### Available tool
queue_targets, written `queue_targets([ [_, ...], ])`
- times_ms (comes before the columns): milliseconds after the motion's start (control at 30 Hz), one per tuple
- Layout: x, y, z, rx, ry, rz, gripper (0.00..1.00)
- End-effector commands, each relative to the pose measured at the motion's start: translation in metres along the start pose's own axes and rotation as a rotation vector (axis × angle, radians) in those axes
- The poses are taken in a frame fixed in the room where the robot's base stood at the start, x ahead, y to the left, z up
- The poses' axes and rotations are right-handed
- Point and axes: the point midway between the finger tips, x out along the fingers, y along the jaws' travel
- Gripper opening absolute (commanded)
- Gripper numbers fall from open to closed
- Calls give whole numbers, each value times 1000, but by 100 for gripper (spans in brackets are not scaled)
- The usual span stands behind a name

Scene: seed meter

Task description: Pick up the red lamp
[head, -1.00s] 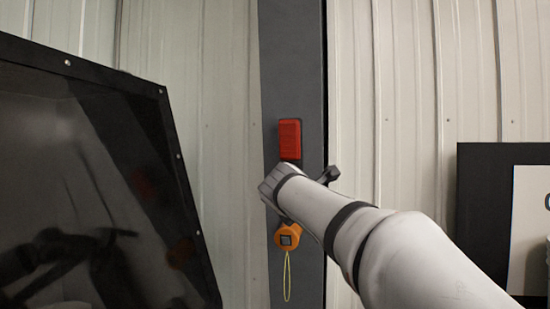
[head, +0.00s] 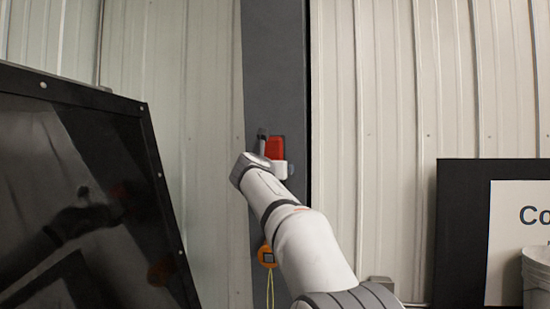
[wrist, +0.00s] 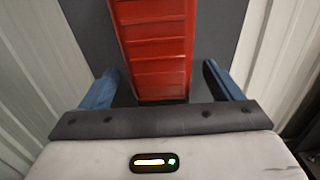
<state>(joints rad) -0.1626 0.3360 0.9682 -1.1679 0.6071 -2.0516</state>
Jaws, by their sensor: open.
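The red lamp (head: 275,147) is a ribbed red block on the dark grey post in the head view, partly hidden by my gripper. In the wrist view the red lamp (wrist: 156,48) is large and upright, its lower end between my fingers and its top cut off by the frame. My gripper (wrist: 165,85) is open, with one blue finger on each side of the lamp and a gap on both sides. In the head view my gripper (head: 268,146) is in front of the post at the lamp.
The dark grey post (head: 277,60) stands against a pale corrugated wall (head: 380,90). An orange round tag (head: 266,254) with a yellow loop hangs lower on the post. A black glossy panel (head: 70,190) is at left. A black-framed sign (head: 460,220) and a grey bucket (head: 537,275) are at right.

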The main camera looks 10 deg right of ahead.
Motion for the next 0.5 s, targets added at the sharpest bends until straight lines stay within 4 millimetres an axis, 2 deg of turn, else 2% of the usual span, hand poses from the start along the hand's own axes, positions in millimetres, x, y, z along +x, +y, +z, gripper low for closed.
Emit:
queue_targets([
  [100,8,-1,0,0,0,0,85],
  [333,8,-1,0,1,0,0,85],
  [500,8,-1,-1,1,0,0,71],
])
